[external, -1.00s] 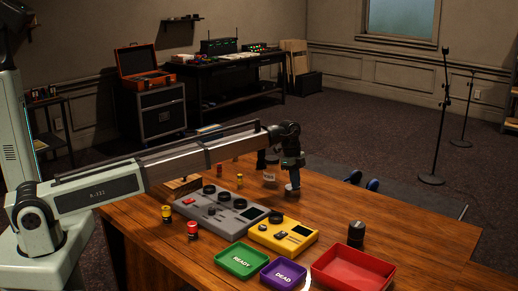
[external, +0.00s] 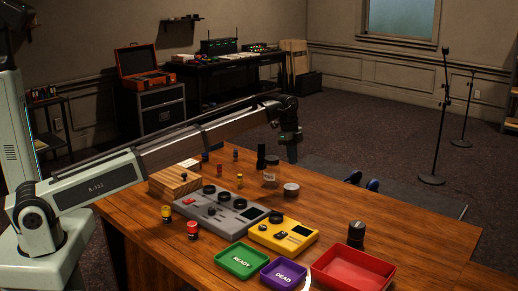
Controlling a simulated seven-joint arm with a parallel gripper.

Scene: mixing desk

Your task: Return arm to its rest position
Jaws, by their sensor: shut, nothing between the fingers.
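My arm reaches from the left across the table in the external view. My gripper (external: 292,160) is raised above the far right part of the wooden table (external: 340,200), pointing down. It is shut and empty. Below it, apart from it, a short round silver-grey tin (external: 291,189) stands on the table. A clear jar (external: 270,174) and a tall black cylinder (external: 261,156) stand just left of it.
A slatted wooden block (external: 175,180), grey mixer (external: 222,214) and yellow device (external: 283,236) occupy the middle. Green READY (external: 232,272), purple DEAD (external: 270,280) and red (external: 335,284) trays line the front. A black cylinder (external: 356,234) stands right. Several small red and yellow cylinders stand about.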

